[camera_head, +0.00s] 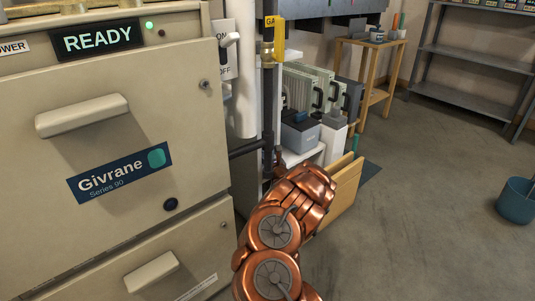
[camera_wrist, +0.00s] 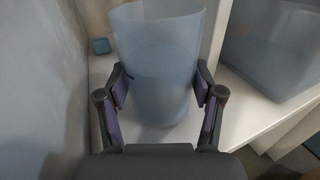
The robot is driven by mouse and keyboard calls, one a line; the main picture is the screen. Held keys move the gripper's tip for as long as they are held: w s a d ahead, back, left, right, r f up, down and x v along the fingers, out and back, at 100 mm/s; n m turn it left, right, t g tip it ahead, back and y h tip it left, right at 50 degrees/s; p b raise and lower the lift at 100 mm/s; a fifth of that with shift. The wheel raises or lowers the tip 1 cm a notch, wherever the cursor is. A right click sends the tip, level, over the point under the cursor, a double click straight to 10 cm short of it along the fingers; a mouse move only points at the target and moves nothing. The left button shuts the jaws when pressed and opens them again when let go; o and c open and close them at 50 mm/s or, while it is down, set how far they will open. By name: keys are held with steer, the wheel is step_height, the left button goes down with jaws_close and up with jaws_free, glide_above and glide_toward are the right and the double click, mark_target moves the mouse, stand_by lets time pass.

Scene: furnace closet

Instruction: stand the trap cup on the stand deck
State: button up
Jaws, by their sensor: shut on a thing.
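My gripper (camera_wrist: 160,92) is shut on the trap cup (camera_wrist: 155,45), a pale blue, translucent tumbler, with one dark, purple-padded finger on each side. The cup looks upright. A white surface, which looks like the stand deck (camera_wrist: 238,128), lies behind and below it. I cannot tell whether the cup's bottom touches it. In the head view, a white deck edge (camera_head: 300,155) shows beyond my copper arm, which hides my gripper and the cup there.
In the wrist view, a large bluish box (camera_wrist: 275,45) stands right of the cup, and a small blue block (camera_wrist: 100,46) sits at back left. In the head view, the beige furnace (camera_head: 110,150), a dark pipe (camera_head: 267,110) and a wooden panel (camera_head: 340,195) crowd my arm.

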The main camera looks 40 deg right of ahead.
steer(key=shift+f, duration=0.2)
steer(key=o, duration=1.5)
steer(key=p+v, duration=0.2)
steer(key=p, duration=0.1)
steer(key=shift+s+a+r+p, duration=0.15)
steer(key=shift+s+p, duration=0.15)
steer(key=shift+s, duration=0.1)
steer(key=p+v, duration=0.3)
steer(key=p, duration=0.1)
steer(key=shift+s+a+p, duration=0.15)
steer(key=shift+s+p, duration=0.15)
steer(key=shift+p, duration=0.05)
steer(key=shift+s+a, duration=0.15)
steer(key=shift+a, duration=0.15)
